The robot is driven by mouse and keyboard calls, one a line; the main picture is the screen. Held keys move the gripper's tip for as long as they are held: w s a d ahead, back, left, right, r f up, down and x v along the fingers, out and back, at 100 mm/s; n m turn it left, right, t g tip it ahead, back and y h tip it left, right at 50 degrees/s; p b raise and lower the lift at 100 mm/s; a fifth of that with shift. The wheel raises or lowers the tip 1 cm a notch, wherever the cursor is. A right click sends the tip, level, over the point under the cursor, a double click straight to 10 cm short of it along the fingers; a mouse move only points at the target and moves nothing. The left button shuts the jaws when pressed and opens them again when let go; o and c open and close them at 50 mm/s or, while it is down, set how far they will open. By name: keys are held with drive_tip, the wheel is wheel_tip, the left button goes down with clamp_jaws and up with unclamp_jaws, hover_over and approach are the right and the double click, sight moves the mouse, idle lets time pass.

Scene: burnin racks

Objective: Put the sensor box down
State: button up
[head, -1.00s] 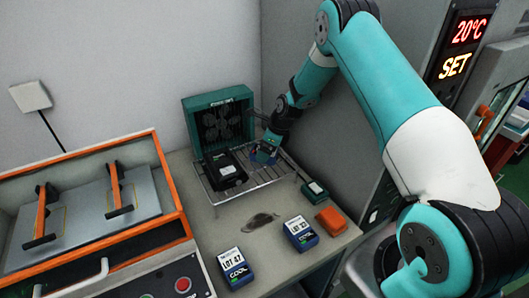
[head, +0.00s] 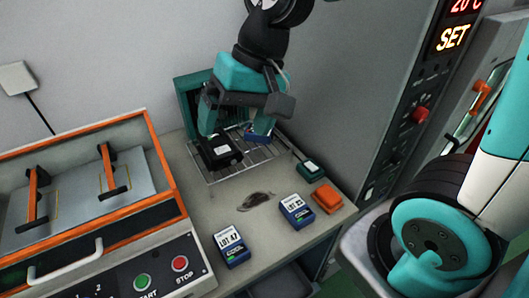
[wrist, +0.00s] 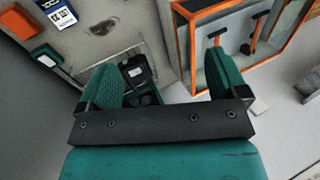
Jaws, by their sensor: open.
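The blue box does not show in the wrist view. The gripper's fingers (wrist: 166,62) are wide apart there.
Two blue COOL boxes, LOT 47 (head: 231,245) and one more (head: 296,211), stand on the bench front. A small green box (head: 308,167) and an orange box (head: 326,197) are at right. A dark smear (head: 258,200) marks the bench. An orange-framed machine (head: 150,130) stands left.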

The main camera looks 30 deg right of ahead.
drive_tip(key=s+a+r+n, duration=0.1)
drive_tip(key=s+n, duration=0.6)
drive_tip(key=s, duration=0.3)
drive_tip(key=shift+n+g, duration=0.4)
drive_tip(key=shift+c, duration=0.2)
idle(0.7)
